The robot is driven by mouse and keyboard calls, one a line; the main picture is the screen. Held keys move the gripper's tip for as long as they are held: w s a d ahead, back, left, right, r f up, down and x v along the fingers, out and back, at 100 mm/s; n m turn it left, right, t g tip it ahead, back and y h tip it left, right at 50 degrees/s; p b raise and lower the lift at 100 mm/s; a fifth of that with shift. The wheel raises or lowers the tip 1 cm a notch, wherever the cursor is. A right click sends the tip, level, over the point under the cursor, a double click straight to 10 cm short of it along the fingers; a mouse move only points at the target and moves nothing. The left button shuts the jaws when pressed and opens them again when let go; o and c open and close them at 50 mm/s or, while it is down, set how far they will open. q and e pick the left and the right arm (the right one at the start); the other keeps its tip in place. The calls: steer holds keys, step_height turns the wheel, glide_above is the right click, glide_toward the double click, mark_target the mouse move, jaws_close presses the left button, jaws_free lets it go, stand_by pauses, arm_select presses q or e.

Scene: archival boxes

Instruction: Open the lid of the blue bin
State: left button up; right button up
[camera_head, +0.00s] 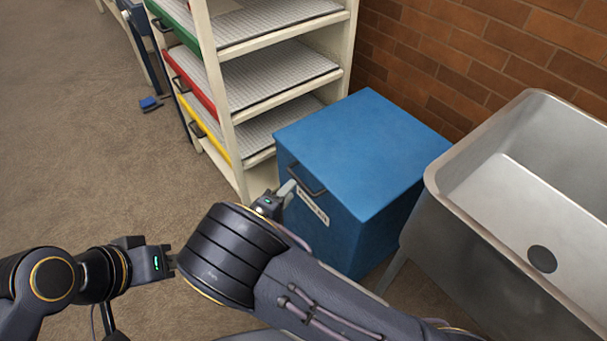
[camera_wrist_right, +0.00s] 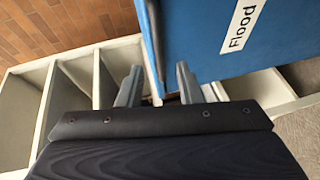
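The blue bin (camera_head: 365,150) stands between the shelf and the sink, its lid closed and flat. A dark handle (camera_head: 307,181) is on its front near the top edge, above a white label (camera_head: 313,205). My right gripper (camera_head: 286,192) is at the front of the bin beside the handle. In the right wrist view its fingers (camera_wrist_right: 158,88) are apart, with the blue bin's edge (camera_wrist_right: 153,45) seen between and beyond them. I cannot tell whether they touch the handle. My left gripper (camera_head: 168,263) is low at the left; its fingertips are partly hidden behind my right arm.
A cream shelf unit (camera_head: 221,90) with several grey trays (camera_head: 275,75) stands left of the bin. A metal sink (camera_head: 470,215) stands close on the right. A brick wall (camera_head: 440,50) is behind. The carpet (camera_head: 75,130) at left is mostly clear.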

mark_target(299, 180)
steer(key=x, duration=0.6)
steer(key=shift+d+b, duration=0.1)
steer(key=shift+b, duration=0.2)
steer(key=shift+c, duration=0.3)
jaws_close()
